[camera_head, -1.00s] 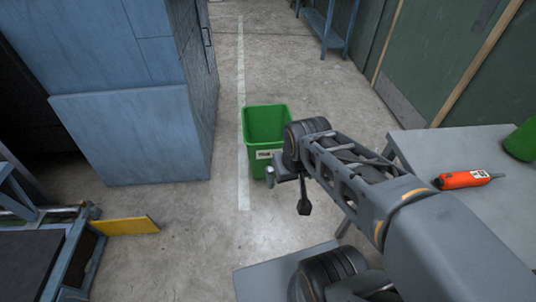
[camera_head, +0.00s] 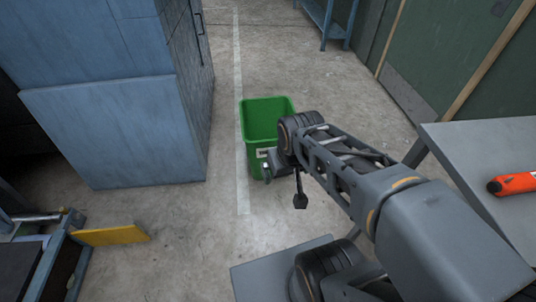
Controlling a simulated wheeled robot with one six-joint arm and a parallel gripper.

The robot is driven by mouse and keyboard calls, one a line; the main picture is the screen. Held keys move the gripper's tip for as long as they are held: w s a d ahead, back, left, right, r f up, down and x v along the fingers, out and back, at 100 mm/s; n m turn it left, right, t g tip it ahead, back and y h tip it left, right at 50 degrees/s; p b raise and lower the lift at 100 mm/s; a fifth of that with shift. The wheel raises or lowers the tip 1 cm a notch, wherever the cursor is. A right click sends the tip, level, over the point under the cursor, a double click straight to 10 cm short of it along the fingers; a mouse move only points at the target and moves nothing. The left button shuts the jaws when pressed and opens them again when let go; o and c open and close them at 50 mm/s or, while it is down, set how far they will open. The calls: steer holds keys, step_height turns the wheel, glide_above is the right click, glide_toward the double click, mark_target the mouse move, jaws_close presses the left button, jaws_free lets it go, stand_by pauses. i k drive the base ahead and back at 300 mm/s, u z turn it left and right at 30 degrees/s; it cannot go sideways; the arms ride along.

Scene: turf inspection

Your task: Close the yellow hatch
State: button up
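The yellow hatch (camera_head: 112,235) is a flat panel at the lower left. It sticks out to the right from the blue-framed unit (camera_head: 62,258), so it stands open. My gripper (camera_head: 300,200) hangs at the end of my arm near the middle of the view, in front of the green bin and well to the right of the hatch. It is apart from the hatch. Its fingers are too small and too turned away to show whether they are open.
A green bin (camera_head: 255,115) stands on the floor behind my gripper. A blue cabinet (camera_head: 115,135) fills the upper left. A grey table (camera_head: 490,145) with an orange tool (camera_head: 515,183) is at the right. Bare floor (camera_head: 190,250) lies between the hatch and my arm.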

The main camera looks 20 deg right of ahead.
mark_target(132, 233)
steer(key=u, duration=2.3)
steer(key=i, duration=1.2)
steer(key=z, duration=0.5)
steer(key=i, duration=0.6)
steer(key=z, duration=0.1)
